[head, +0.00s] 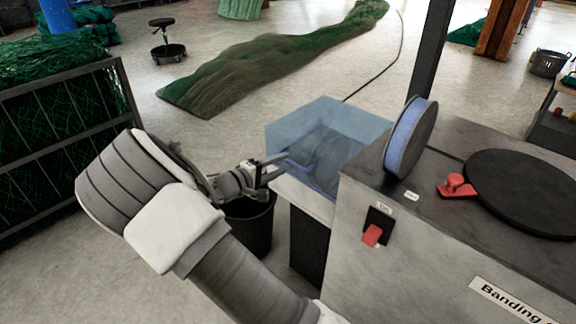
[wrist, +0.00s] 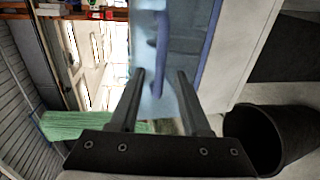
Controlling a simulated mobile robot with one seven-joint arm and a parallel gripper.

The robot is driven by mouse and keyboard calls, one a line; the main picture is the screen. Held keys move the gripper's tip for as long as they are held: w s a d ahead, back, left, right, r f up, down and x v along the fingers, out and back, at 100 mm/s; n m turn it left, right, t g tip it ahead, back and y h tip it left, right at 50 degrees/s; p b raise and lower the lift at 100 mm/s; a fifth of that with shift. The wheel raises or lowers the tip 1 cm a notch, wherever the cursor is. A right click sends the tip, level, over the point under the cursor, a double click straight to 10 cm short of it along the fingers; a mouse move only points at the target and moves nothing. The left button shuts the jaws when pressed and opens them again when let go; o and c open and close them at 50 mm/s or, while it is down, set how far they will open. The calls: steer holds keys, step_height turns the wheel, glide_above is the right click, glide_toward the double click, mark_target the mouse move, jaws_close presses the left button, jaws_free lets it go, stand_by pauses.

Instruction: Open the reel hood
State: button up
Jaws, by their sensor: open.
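The reel hood (head: 335,122) is a clear bluish box on the white ledge at the left end of the banding machine (head: 375,185). It appears lowered, and a darker shape shows dimly through it. My gripper (head: 277,168) is at the hood's near left side, with its fingers pointing at it. In the wrist view my gripper (wrist: 161,75) is open, its two dark fingers spread. A blue bar (wrist: 161,45), seemingly the hood's handle, lines up with the gap between them. I cannot tell whether the fingers touch it. The hood (wrist: 190,45) fills the upper middle there.
A black bin (head: 250,228) stands below my gripper, left of the machine. A blue-edged reel (head: 408,140) and a red switch (head: 372,234) are on the machine. A net rack (head: 60,145) is at left. Open floor lies behind, with a green net (head: 270,62) across it.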

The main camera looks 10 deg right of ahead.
mark_target(288, 161)
steer(key=shift+b+x, duration=0.3)
steer(key=shift+x, duration=1.65)
jaws_close()
